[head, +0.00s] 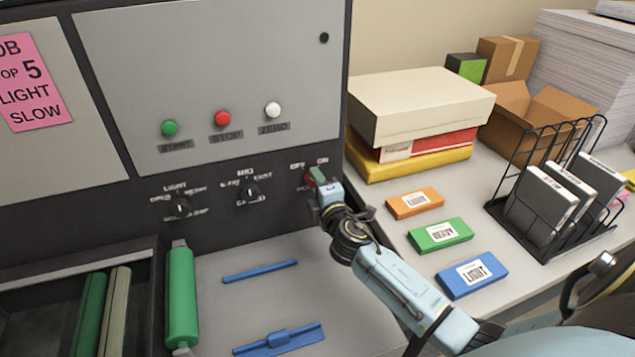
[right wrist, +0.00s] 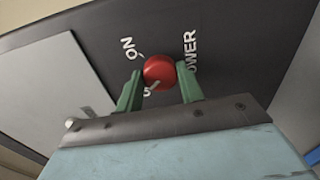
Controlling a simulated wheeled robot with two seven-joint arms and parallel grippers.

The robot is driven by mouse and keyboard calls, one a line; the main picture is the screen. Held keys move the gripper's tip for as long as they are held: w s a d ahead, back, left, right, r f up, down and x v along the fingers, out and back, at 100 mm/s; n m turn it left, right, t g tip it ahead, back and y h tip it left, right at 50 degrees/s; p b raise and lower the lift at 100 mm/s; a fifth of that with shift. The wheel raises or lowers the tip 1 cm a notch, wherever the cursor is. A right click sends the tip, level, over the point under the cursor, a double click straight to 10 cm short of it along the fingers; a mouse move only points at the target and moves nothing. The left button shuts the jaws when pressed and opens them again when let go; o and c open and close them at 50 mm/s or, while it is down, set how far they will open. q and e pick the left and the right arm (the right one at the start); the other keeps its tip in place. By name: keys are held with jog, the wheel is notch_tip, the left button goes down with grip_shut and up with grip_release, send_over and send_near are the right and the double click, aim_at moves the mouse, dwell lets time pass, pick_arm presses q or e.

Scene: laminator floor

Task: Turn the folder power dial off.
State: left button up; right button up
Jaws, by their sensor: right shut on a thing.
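The folder power dial is a round red knob (right wrist: 159,70) on the dark panel, with ON and POWER lettering beside it in the right wrist view. In the head view the dial (head: 311,180) is the rightmost one, below OFF and ON labels and partly covered. My right gripper (right wrist: 160,84) is shut on the dial, its green fingers on either side; it also shows in the head view (head: 319,183). My left gripper is not in view.
Two other dials (head: 180,207) (head: 251,190) sit left on the panel, under green, red and white buttons. Orange, green and blue labelled blocks (head: 440,235) lie on the table to the right, beside a black wire rack (head: 540,215). Boxes (head: 420,105) stand behind.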

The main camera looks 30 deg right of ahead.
jog(key=shift+n, duration=0.9)
jog(key=o, duration=1)
jog(key=b+v, duration=0.1)
jog(key=v, duration=1.2)
jog(key=shift+s+a, duration=0.1)
jog(key=shift+s, duration=0.1)
